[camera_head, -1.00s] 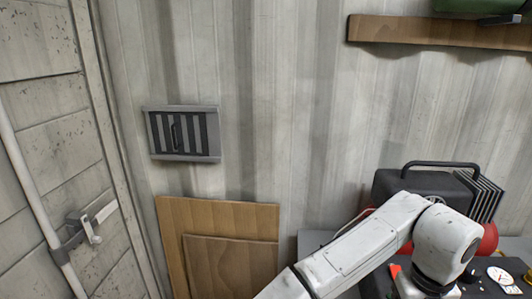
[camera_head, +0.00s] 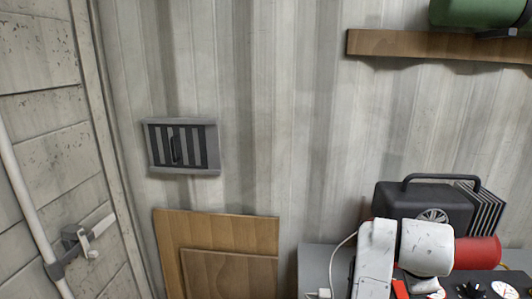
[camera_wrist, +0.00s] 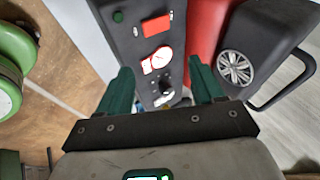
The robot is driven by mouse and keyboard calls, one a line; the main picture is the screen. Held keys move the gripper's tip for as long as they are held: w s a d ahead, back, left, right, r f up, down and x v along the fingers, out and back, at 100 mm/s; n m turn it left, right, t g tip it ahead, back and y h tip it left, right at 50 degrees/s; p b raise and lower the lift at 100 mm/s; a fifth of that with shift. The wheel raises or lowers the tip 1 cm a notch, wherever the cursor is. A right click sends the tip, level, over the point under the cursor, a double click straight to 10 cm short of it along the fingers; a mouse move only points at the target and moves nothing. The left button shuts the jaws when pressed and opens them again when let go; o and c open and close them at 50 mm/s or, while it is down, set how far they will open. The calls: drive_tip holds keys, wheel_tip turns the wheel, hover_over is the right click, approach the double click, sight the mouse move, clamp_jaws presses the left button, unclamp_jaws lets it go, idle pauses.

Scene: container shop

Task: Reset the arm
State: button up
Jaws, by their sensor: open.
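My arm (camera_head: 375,262) shows in the head view at the lower right, folded in front of the bench equipment. Its gripper end is not visible there. In the wrist view my gripper (camera_wrist: 160,66) has two dark green fingers spread apart. They are open, with nothing held between them. Beyond the fingers is a black control panel (camera_wrist: 140,45) with a white dial and a red patch.
A black case with a handle (camera_head: 420,200) and a red cylinder (camera_head: 478,252) stand close behind my arm. A wooden shelf (camera_head: 440,45) holds a green cylinder (camera_head: 475,12). Wooden boards (camera_head: 228,225) lean at the wall below a vent (camera_head: 182,147).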

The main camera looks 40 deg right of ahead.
drive_tip(key=w+a+f+n+t, duration=0.1)
drive_tip(key=w+a+f+n, duration=0.4)
drive_tip(key=n, duration=0.6)
drive_tip(key=s+a+f+n+g+y, duration=0.1)
drive_tip(key=s+a+f+n+y, duration=0.3)
drive_tip(key=a+f+n, duration=0.6)
drive_tip(key=s+a+f+n+y, duration=0.3)
drive_tip(key=s+a+f+n, duration=0.3)
drive_tip(key=a+f, duration=0.5)
wheel_tip(320, 180, down, 7)
drive_tip(key=a+b, duration=0.1)
drive_tip(key=b, duration=0.9)
drive_tip(key=shift+w, duration=0.4)
